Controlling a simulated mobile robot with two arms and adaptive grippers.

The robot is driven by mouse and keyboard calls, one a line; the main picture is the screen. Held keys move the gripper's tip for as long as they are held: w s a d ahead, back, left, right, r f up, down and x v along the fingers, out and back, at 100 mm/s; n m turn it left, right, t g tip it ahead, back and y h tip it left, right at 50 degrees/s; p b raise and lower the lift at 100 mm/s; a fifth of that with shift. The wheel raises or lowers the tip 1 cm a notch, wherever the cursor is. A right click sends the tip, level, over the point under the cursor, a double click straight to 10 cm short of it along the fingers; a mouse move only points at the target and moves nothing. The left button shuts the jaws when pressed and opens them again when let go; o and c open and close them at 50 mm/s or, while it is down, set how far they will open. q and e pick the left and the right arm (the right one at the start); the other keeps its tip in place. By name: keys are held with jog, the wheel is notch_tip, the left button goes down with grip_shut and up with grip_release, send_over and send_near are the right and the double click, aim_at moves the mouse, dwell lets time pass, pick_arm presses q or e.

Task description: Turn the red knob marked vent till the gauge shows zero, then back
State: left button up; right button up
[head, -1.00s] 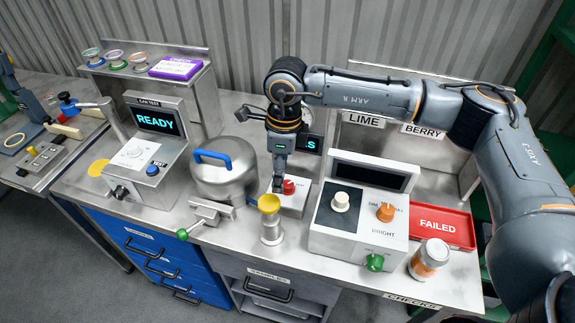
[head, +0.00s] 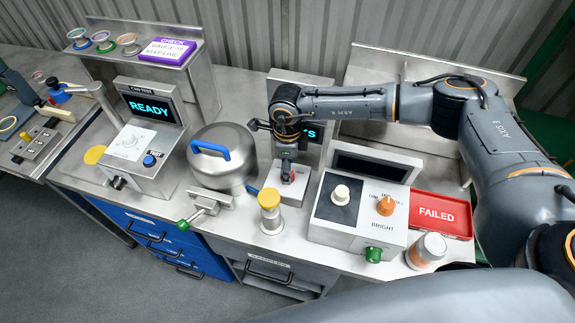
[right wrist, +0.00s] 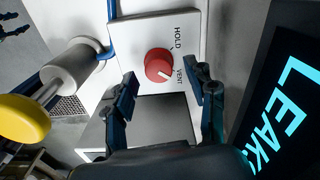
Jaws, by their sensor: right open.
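The red knob (right wrist: 159,64) sits on a white panel (right wrist: 142,27) lettered HOLD and VENT. Its white mark points toward the VENT lettering. In the head view the knob is partly hidden by my right gripper (head: 287,169), which reaches down over it. In the right wrist view this gripper (right wrist: 165,90) is open, its two fingers apart and spread toward either side of the knob, with nothing between them. A small dark claw shape at the wrist view's upper left appears to be my left gripper (right wrist: 12,26).
A silver domed vessel (head: 222,165) with a blue handle stands left of the knob. A yellow-topped post (head: 269,212) stands in front. A control box (head: 357,207) with white, orange and green knobs, a red FAILED tray (head: 438,214) and a can (head: 427,251) are to the right.

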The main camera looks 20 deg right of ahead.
jog(key=shift+s+f, duration=0.1)
jog(key=shift+f, duration=0.4)
jog(key=shift+a+f, duration=0.1)
jog(key=shift+f, duration=0.45)
jog(key=c, duration=1.2)
jog(key=shift+o, duration=0.2)
jog(key=shift+f+n+b, duration=0.1)
jog(key=shift+n+b, duration=0.2)
jog(key=shift+b, duration=0.15)
jog(key=n+b, duration=1.3)
jog(key=b, duration=0.5)
jog(key=shift+f, duration=0.1)
pick_arm(q)
notch_tip(320, 180, down, 21)
jog(key=b, duration=0.2)
jog(key=shift+s+b, duration=0.25)
jog(key=shift+b, duration=0.05)
pick_arm(e)
jog(key=shift+r+n, duration=0.2)
jog(key=shift+n, duration=1)
pick_arm(q)
jog(key=shift+d+f, duration=0.1)
